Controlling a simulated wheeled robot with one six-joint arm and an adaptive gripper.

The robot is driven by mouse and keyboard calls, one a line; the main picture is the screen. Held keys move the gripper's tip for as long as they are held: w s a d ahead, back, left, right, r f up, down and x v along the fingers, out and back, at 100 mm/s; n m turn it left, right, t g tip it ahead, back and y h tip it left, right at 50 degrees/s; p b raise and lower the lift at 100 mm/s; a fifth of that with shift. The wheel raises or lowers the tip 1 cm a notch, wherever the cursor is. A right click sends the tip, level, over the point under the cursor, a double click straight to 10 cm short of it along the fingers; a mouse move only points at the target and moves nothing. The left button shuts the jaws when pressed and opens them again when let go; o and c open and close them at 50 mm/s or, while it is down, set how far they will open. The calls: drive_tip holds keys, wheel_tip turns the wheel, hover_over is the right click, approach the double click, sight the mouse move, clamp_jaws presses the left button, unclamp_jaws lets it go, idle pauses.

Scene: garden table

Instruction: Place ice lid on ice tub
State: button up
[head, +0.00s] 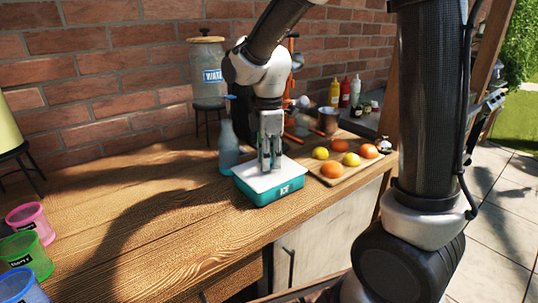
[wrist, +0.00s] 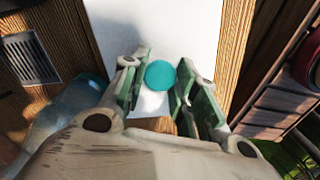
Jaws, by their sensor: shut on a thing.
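The ice tub (head: 281,193) is a teal box on the wooden table, near its front edge. The flat white ice lid (head: 250,178) lies over its top with no clear gap, and the two look roughly lined up. In the wrist view the lid (wrist: 190,22) is a white panel with a round teal knob (wrist: 161,75). My gripper (head: 270,166) points down over the lid. Its fingers (wrist: 161,82) stand on both sides of the knob, shut on it. The tub's walls are hidden under the lid in the wrist view.
A bluish bottle (head: 228,147) stands close behind the tub at left. A wooden board (head: 345,177) with oranges and lemons lies close at right. A drink dispenser (head: 204,68) stands at the back. Colored cups (head: 31,222) stand far left. The table between is clear.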

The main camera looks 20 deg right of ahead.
drive_tip(key=o, duration=1.1)
drive_tip(key=shift+c, duration=0.2)
wheel_tip(320, 180, up, 13)
drive_tip(key=s+d+f+m+t, duration=0.2)
drive_tip(key=s+d+m+t, duration=0.2)
drive_tip(key=s+d+m, duration=1.1)
drive_tip(key=s+m, duration=0.2)
drive_tip(key=s, duration=0.2)
drive_tip(key=shift+f, duration=0.25)
